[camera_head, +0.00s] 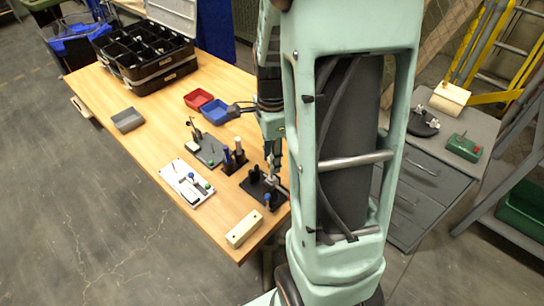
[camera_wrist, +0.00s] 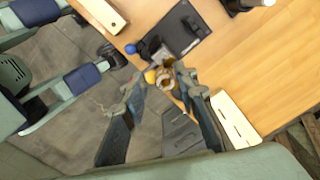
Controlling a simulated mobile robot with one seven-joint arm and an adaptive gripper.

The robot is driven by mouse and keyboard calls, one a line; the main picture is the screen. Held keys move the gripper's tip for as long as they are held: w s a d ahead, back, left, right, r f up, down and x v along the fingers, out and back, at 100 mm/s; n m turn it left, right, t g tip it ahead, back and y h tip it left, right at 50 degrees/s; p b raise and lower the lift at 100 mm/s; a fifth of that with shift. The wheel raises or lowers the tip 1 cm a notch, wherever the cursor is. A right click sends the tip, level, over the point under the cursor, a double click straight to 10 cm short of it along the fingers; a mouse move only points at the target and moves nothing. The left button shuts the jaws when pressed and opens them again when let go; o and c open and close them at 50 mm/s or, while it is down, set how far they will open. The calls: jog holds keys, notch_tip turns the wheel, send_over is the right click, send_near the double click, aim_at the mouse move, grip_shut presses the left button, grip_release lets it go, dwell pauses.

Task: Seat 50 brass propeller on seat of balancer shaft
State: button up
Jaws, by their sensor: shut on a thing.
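A small brass propeller (camera_wrist: 166,80) shows between my fingertips in the wrist view. My gripper (camera_wrist: 161,84) is shut on it. In the head view my gripper (camera_head: 271,168) points down over the table's right edge, and the propeller there is too small to make out. What looks like the balancer is a black base (camera_head: 252,187) with dark uprights and a blue knob, just below my gripper. In the wrist view its dark plate (camera_wrist: 190,35) and blue knob (camera_wrist: 130,48) lie beyond the fingertips. I cannot tell whether the propeller touches the shaft seat.
A cream block (camera_head: 243,228) lies at the table's near corner. A white board (camera_head: 187,182) and a black stand with posts (camera_head: 234,160) stand left of the balancer. Red (camera_head: 198,99) and blue (camera_head: 215,111) bins are farther back. The table's left middle is mostly clear.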

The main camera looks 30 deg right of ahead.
aim_at(272, 179)
jog(key=shift+f, duration=0.2)
jog(key=shift+f+b, duration=0.4)
jog(key=shift+f, duration=0.3)
dwell(0.4)
jog(key=shift+f+b, duration=0.5)
jog(key=shift+f, duration=0.1)
jog(key=shift+f+b, duration=0.5)
jog(key=shift+f, duration=0.1)
jog(key=shift+f, duration=0.25)
dwell(0.4)
jog(key=shift+f+b, duration=0.35)
